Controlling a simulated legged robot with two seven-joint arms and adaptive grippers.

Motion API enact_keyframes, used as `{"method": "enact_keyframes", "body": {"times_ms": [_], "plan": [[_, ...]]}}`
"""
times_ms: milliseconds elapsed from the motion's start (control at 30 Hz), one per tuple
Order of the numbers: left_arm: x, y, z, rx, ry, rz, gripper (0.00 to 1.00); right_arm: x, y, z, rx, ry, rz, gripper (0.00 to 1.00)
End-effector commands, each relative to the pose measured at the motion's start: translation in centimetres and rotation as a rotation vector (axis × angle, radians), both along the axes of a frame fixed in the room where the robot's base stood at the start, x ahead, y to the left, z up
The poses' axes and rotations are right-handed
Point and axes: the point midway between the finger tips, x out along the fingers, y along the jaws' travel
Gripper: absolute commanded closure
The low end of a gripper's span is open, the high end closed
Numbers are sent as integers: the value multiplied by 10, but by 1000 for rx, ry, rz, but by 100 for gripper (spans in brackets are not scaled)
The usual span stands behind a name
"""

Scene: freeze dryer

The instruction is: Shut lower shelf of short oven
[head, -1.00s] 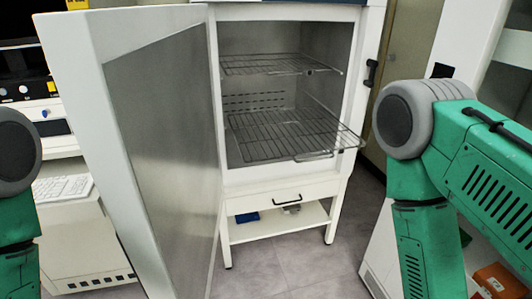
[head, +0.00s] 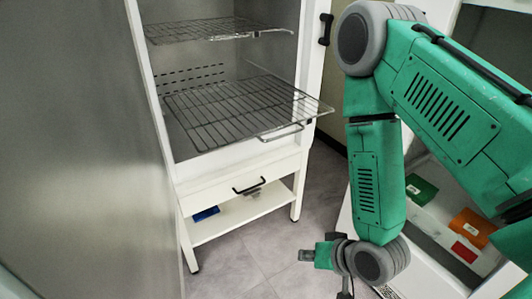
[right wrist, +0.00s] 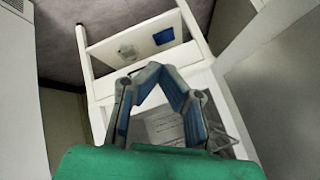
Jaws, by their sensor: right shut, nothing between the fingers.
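The short oven (head: 312,60) stands open, with its door (head: 80,150) swung out to the left. Its lower shelf (head: 235,108) is a wire rack that sticks out past the front of the chamber. The upper shelf (head: 205,30) is a wire rack further inside. My right gripper (right wrist: 160,72) is shut and empty in the right wrist view, with its fingertips together. In the head view my right wrist is low, in front and to the right of the oven, apart from the lower shelf; the fingers are not clear there. My left gripper is out of view.
The oven's white stand has a drawer with a black handle (head: 249,187) and a bottom board holding a blue item (head: 206,214). A white cabinet with green and orange boxes (head: 472,228) stands at the right, behind my right arm. Bare floor lies between them.

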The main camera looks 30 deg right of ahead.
Motion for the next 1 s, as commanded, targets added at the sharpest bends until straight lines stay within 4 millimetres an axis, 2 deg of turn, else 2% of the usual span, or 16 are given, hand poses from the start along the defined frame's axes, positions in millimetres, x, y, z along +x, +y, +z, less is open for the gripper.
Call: {"method": "enact_keyframes", "body": {"times_ms": [33, 167, 300, 400, 500, 667, 1000], "plan": [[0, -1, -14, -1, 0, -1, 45, 12, -3, -2, 49, -54, -44, 100], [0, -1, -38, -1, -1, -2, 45, 44, -5, 16, 214, -222, -158, 100], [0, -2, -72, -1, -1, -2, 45, 75, -12, 51, 478, -453, -296, 100], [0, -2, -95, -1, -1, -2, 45, 88, -23, 82, 699, -622, -378, 100], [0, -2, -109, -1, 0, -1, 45, 91, -33, 108, 868, -741, -419, 100], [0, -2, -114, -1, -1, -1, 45, 90, -45, 127, 992, -816, -440, 100], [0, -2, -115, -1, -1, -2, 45, 107, -43, 130, 992, -810, -435, 100]]}}
